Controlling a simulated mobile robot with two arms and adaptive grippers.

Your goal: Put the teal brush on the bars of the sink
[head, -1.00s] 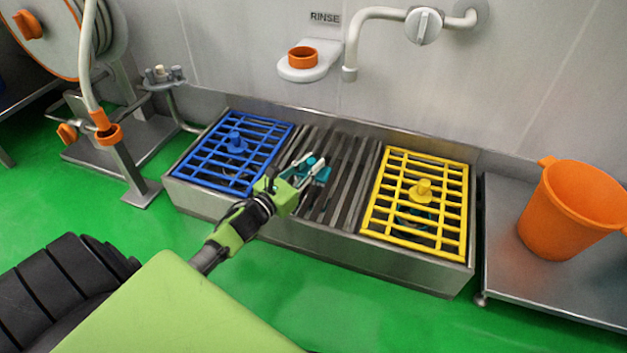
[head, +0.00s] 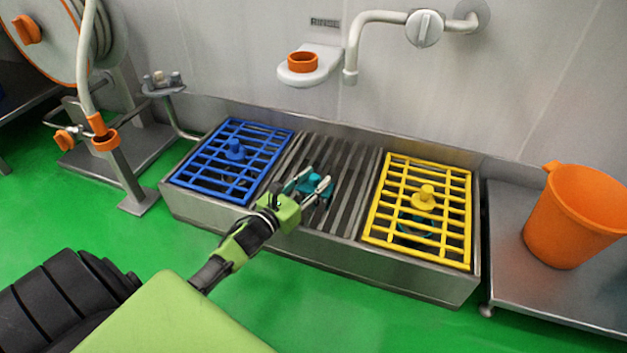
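The teal brush (head: 315,186) is at the middle of the sink, over the bare grey bars (head: 345,190) between the blue and yellow grids. My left gripper (head: 310,184) reaches in from the lower left, with its two pale fingers spread apart on either side of the brush. The fingers look clear of the brush, which appears to rest on the bars. The sink (head: 330,253) is a low steel trough against the wall. My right gripper is not in view.
A blue grid (head: 215,178) with a knob covers the sink's left part, and a yellow grid (head: 420,238) covers the right. An orange bucket (head: 570,220) stands on a steel table at right. A tap (head: 349,75) and a holder with an orange ring (head: 303,63) are above.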

